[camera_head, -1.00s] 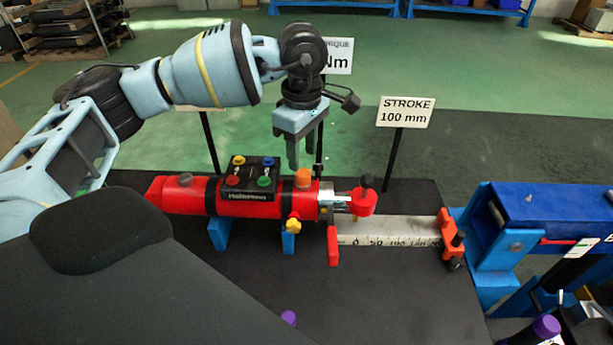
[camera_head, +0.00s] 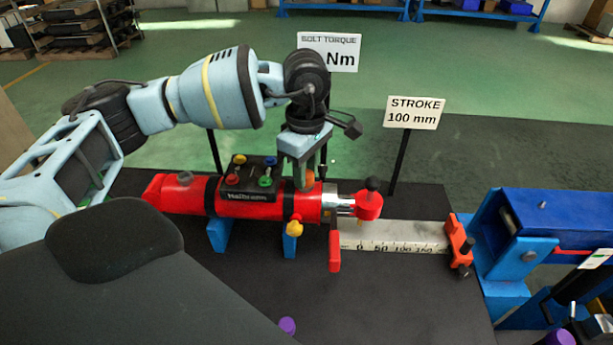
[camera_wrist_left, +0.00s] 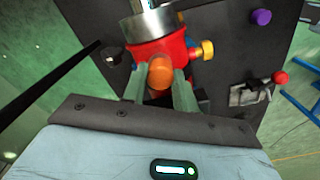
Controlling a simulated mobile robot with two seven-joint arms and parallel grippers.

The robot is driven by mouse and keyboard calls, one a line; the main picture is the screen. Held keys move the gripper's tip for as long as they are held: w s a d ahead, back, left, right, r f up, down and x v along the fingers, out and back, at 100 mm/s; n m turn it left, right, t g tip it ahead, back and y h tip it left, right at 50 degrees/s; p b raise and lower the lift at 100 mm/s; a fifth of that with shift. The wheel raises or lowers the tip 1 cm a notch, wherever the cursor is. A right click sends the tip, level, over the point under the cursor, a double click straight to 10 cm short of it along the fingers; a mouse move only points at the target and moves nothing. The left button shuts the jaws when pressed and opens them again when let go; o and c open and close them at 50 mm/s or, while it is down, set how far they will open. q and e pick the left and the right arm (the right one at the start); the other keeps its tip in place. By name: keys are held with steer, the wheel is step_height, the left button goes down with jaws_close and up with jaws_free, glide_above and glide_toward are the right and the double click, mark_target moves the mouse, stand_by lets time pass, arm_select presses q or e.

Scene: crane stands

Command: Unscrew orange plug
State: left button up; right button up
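The orange plug (camera_head: 310,177) sits upright on top of the red cylinder (camera_head: 283,204), near its right end. It also shows in the left wrist view (camera_wrist_left: 160,74), between the two grey fingers. My left gripper (camera_head: 305,183) points straight down, its fingertips lowered around the plug and partly hiding it in the head view. The fingers (camera_wrist_left: 161,88) look open, one on each side of the plug; whether they touch it I cannot tell. My right gripper is in neither view.
A black block with coloured knobs (camera_head: 248,181) stands left of the plug. A yellow knob (camera_head: 295,228) sticks out in front. The STROKE sign (camera_head: 413,113) stands behind, right of the gripper. A scale rail (camera_head: 395,238) and blue stand (camera_head: 560,230) lie right.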

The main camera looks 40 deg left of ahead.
arm_select(q)
steer(key=shift+c, duration=0.9)
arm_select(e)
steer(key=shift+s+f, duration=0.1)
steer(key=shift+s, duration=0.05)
arm_select(q)
steer(key=shift+r, duration=0.1)
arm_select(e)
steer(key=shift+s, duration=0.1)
arm_select(q)
steer(key=shift+r, duration=0.15)
steer(key=n+p, duration=0.1)
steer(key=n, duration=0.2)
steer(key=shift+r+n+p, duration=0.15)
steer(key=shift+n+p, duration=0.15)
steer(key=shift+p, duration=0.1)
steer(key=shift+n, duration=0.7)
steer(key=shift+f, duration=0.2)
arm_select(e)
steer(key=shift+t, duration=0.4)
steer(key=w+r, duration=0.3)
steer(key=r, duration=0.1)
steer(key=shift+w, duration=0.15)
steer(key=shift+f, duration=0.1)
